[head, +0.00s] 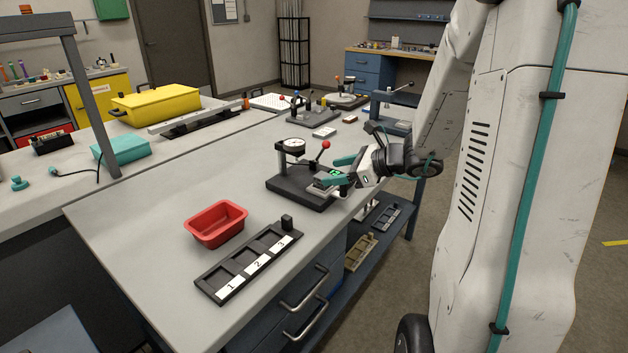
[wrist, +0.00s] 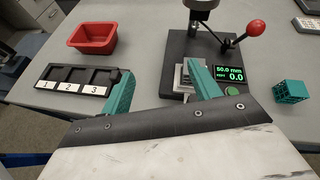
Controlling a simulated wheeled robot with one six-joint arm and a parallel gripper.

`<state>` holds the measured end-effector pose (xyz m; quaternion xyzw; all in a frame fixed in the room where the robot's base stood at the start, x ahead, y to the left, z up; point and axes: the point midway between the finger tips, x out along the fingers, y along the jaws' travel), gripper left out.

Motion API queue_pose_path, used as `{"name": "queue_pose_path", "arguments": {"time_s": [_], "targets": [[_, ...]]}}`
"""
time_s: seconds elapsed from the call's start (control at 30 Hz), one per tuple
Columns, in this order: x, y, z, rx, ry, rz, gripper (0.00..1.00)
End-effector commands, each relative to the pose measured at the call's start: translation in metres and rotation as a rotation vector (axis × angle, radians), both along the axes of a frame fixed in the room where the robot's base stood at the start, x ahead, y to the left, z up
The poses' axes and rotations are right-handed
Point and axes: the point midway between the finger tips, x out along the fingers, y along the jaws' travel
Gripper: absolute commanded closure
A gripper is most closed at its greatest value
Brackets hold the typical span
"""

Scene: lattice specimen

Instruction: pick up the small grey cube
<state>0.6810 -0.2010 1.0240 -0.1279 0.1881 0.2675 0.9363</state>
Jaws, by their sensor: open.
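A small dark grey cube (head: 287,221) stands at the far right end of the black tray, beyond the slot marked 3. In the wrist view the cube (wrist: 115,75) shows beside my left finger and is partly hidden by it. My gripper (head: 334,170) is open, with its teal fingers apart over the press at the table's right edge. In the wrist view my gripper (wrist: 158,69) has nothing between its fingertips. A light grey stepped block (wrist: 183,78) lies on the press base, partly behind the right finger; I cannot tell if it is loose.
The black tray (head: 220,280) has slots marked 1, 2 and 3. A red bin (head: 217,224) stands behind it. The press (head: 289,190) has a dial, a red-knobbed lever and a display. A teal lattice cube (wrist: 290,92) lies right of the press.

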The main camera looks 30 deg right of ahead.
Motion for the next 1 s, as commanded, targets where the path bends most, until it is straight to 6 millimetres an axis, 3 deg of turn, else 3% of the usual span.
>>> {"name": "queue_pose_path", "arguments": {"time_s": [0.03,0.1,0.23,0.8,1.0], "targets": [[0.002,-0.021,-0.009,0.051,0.012,-0.081,0.38],[0.005,-0.040,-0.017,0.100,0.019,-0.164,0.38],[0.010,-0.055,-0.025,0.145,0.023,-0.233,0.38],[0.066,-0.026,-0.057,0.146,0.024,-0.234,0.38],[0.070,-0.025,-0.058,0.146,0.022,-0.236,0.38]]}}
